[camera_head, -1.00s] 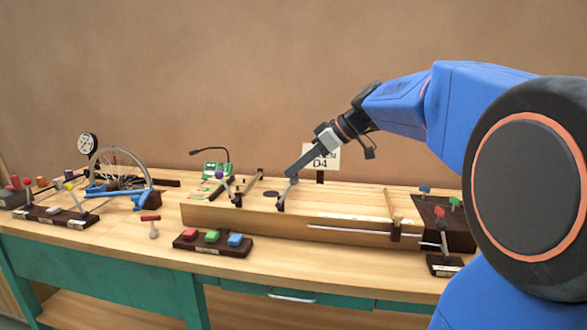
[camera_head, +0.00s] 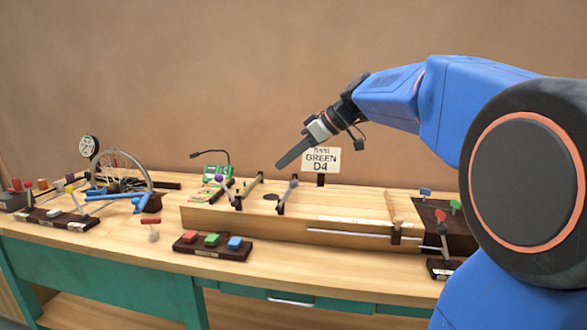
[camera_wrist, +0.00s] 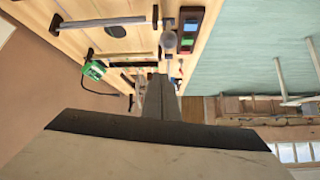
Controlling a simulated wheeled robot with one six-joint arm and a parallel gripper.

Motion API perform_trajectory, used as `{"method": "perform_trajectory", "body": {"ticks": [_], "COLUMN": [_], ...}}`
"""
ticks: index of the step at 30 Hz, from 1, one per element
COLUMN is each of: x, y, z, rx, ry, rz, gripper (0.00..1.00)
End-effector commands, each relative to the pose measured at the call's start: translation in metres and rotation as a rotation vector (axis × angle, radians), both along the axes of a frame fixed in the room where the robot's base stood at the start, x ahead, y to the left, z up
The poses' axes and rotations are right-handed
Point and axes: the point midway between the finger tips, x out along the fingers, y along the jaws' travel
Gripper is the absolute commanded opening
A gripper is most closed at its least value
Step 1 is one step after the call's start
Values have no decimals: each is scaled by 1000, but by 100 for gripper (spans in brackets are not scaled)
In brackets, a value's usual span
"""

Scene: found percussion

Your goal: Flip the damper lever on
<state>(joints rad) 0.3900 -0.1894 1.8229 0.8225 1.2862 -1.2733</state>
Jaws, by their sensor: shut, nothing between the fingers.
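A lever with a grey knob (camera_head: 293,184) stands tilted to the right on the long wooden box, near the dark round hole; I take it for the damper lever, but no label on it is legible. My gripper (camera_head: 280,165) is shut and empty, just above and left of the knob, apart from it. In the wrist view its fingers (camera_wrist: 160,95) point together at the bench. A second lever with a purple knob (camera_head: 220,179) stands on the left part of the box.
A sign reading GREEN D4 (camera_head: 321,160) stands behind the box. A block with red, green and blue buttons (camera_head: 212,243) lies in front. A bicycle wheel (camera_head: 121,172) and a yellow-knobbed lever (camera_head: 70,188) are to the left. A green device (camera_head: 210,173) stands behind the box.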

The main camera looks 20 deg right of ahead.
Motion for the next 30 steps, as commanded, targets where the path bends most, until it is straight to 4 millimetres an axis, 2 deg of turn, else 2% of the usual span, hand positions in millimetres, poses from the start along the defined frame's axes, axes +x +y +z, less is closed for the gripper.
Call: {"method": "perform_trajectory", "body": {"ticks": [21, 30], "x": [-49, -56], "y": [-58, -65], "z": [43, 49], "rx": [0, 1], "ry": [-4, -3], "rz": [-3, -2], "gripper": [0, 0]}}
